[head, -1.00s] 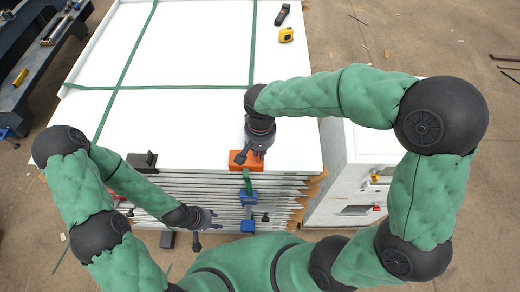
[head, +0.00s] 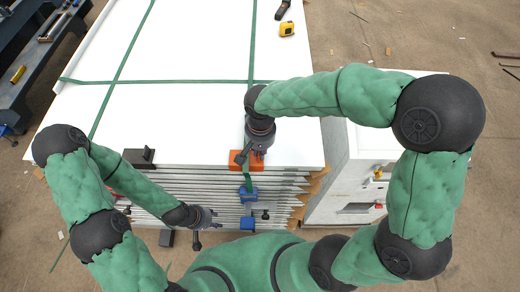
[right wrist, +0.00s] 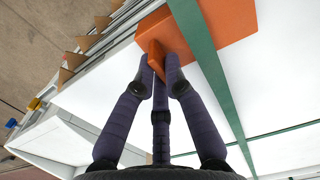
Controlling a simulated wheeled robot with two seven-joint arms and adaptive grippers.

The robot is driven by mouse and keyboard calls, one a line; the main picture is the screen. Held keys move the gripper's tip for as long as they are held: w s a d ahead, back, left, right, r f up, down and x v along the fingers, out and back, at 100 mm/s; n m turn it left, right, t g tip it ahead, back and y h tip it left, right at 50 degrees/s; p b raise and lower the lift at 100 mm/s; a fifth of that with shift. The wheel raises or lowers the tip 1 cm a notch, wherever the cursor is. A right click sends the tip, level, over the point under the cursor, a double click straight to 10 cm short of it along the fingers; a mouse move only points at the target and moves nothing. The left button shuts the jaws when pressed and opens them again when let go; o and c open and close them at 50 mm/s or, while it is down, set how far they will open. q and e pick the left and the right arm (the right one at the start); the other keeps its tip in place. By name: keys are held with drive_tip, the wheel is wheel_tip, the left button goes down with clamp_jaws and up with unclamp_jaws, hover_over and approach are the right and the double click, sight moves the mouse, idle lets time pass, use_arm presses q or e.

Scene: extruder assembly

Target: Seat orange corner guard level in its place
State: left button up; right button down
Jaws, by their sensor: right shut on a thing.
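The orange corner guard (head: 236,162) sits at the front edge of the white panel stack (head: 200,125). In the right wrist view the guard (right wrist: 230,20) has a raised orange fin, and a green strap (right wrist: 198,45) crosses over it. My right gripper (head: 249,152) is over the guard in the head view. In the right wrist view its fingers (right wrist: 157,68) are shut on the fin. The guard's underside is hidden, so I cannot tell if it is fully level. My left gripper (head: 207,220) is beside the front of the stack, apart from the guard; its finger opening is unclear.
A black block (head: 140,158) sits on the stack's front left edge. A blue strap buckle (head: 249,193) hangs below the guard. A white cabinet (head: 350,180) stands right of the stack. A yellow tape measure (head: 287,29) lies on the far panel surface.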

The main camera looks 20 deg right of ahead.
drive_tip(key=shift+f, duration=0.2)
idle(0.6)
idle(0.4)
drive_tip(key=c, duration=1.2)
unclamp_jaws()
drive_tip(key=shift+r+p, duration=2.2)
drive_tip(key=shift+r, duration=1.35)
